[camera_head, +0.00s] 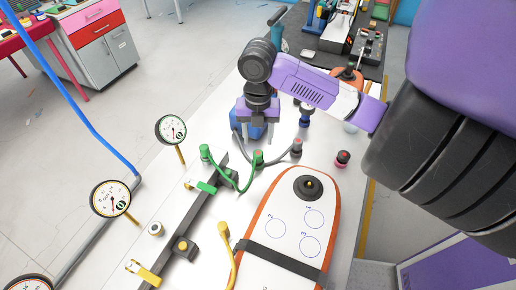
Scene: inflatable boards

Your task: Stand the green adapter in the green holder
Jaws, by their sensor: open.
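A green hose (233,188) lies in a loop on the white table. A green upright fitting (204,153) stands at its left end and another green fitting (258,159) at its right end; I cannot tell which one is the adapter. The green holder (205,186) is a small bracket on a dark bar, just below the left fitting, and no adapter is seen standing in it. My gripper (260,124) is open, fingers pointing down, above and behind the right green fitting and apart from it. A blue object (252,131) shows behind the fingers, partly hidden.
An orange-edged white board (282,228) with a black valve (309,186) lies front right. A yellow hose fitting (224,230), yellow bracket (141,269) and round gauges (171,129) stand left. A grey hose fitting (297,147) and red-topped cap (342,158) are nearby.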

